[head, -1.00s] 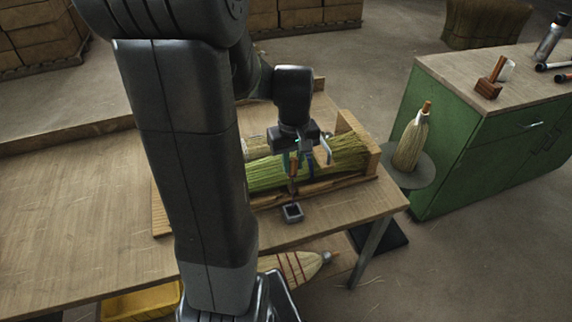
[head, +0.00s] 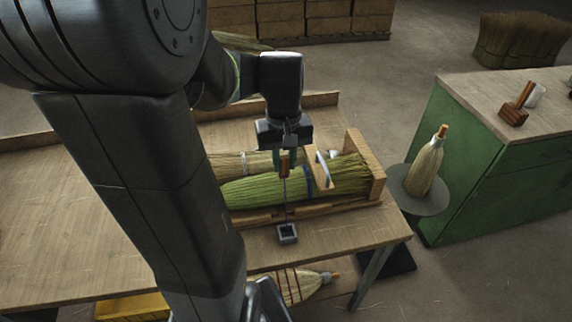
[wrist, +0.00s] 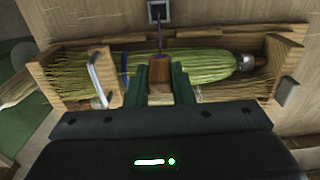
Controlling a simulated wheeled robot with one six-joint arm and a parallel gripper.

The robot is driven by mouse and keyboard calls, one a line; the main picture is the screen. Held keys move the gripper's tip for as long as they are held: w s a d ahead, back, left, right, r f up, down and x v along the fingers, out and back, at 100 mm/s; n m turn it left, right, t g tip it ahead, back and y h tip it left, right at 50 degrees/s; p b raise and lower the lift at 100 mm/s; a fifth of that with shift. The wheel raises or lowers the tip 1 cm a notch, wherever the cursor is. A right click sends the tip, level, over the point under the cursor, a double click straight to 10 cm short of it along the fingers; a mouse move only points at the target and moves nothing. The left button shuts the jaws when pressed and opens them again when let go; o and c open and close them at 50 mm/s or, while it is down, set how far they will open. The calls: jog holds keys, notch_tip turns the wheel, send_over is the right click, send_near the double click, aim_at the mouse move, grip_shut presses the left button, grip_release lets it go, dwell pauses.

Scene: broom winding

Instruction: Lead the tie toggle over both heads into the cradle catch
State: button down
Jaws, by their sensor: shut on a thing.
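My gripper (head: 285,160) is shut on the tie toggle (wrist: 160,72), a small brown wooden piece upright between the green fingers. A thin purple cord (wrist: 160,40) runs from it to a square grey holder (head: 287,233) at the bench front. The green head (head: 265,188) lies in front in the wooden cradle (head: 378,178), with a blue band near its right end. The straw-coloured head (head: 228,163) lies behind it, partly hidden by my gripper in the wrist view. The toggle is above the heads. A pale plate on a wooden upright (head: 322,170), possibly the catch, stands right of my gripper.
A finished broom (head: 425,170) stands on a round grey stand beside the green cabinet (head: 470,170). Another broom (head: 300,287) lies below the bench. The bench top (head: 80,230) left of my arm is clear.

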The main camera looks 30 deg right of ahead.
jog(key=shift+w+d+p, duration=1.45)
jog(key=shift+w+p, duration=0.25)
jog(key=shift+w, duration=5.85)
jog(key=shift+w+d+p, duration=1.45)
jog(key=shift+w+p, duration=0.25)
jog(key=shift+w, duration=5.85)
jog(key=shift+s+f+b, duration=0.1)
jog(key=shift+f+b, duration=5.45)
jog(key=shift+f, duration=5.15)
jog(key=c, duration=1.2)
grip_release()
